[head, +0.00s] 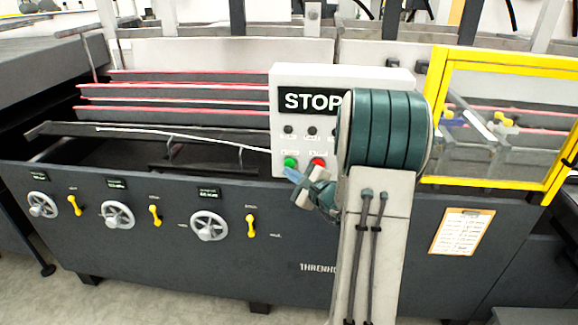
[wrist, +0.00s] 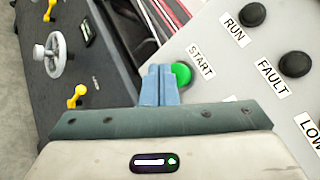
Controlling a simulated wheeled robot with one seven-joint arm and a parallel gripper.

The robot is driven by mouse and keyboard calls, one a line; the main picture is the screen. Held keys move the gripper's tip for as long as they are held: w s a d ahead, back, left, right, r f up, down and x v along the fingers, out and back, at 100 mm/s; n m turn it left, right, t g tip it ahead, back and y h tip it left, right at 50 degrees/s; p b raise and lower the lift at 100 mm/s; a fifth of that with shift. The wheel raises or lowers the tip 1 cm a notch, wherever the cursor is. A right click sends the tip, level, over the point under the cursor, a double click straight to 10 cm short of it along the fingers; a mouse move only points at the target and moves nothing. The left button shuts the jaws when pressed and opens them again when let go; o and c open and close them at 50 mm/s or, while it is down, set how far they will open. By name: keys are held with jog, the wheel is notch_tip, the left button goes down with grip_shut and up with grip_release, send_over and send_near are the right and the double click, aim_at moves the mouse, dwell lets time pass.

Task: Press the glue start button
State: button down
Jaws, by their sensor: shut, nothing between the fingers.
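The green start button (wrist: 181,74) is on the white control panel, beside its START label, in the wrist view. It also shows in the head view (head: 290,162) at the panel's lower left, next to a red button (head: 318,163). My gripper (wrist: 158,70) is shut and empty, its blue fingertips side by side just left of the green button, overlapping its edge in the picture. In the head view my gripper (head: 290,174) is just below the green button. I cannot tell whether the fingertips touch it.
The white control panel (head: 340,76) carries a STOP sign (head: 309,100); my arm hides its right part. RUN (wrist: 252,14) and FAULT (wrist: 295,64) lamps are right of the button. Handwheels (head: 209,226) and yellow levers (head: 250,225) line the front. A yellow-framed guard (head: 437,105) stands right.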

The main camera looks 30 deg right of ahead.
dwell(0.4)
jog(key=shift+w+d+b, duration=0.25)
jog(key=shift+w+b, duration=0.15)
jog(key=shift+w+d+b, duration=0.3)
jog(key=shift+w, duration=0.1)
dwell(0.7)
jog(key=shift+s, duration=0.1)
jog(key=shift+s+a+b, duration=0.55)
jog(key=shift+s, duration=0.15)
jog(key=shift+s+a+b, duration=0.55)
jog(key=shift+s+a, duration=0.15)
jog(key=shift+s, duration=0.35)
jog(key=shift+s+a+b, duration=0.5)
jog(key=shift+s+a, duration=0.2)
jog(key=shift+s, duration=0.3)
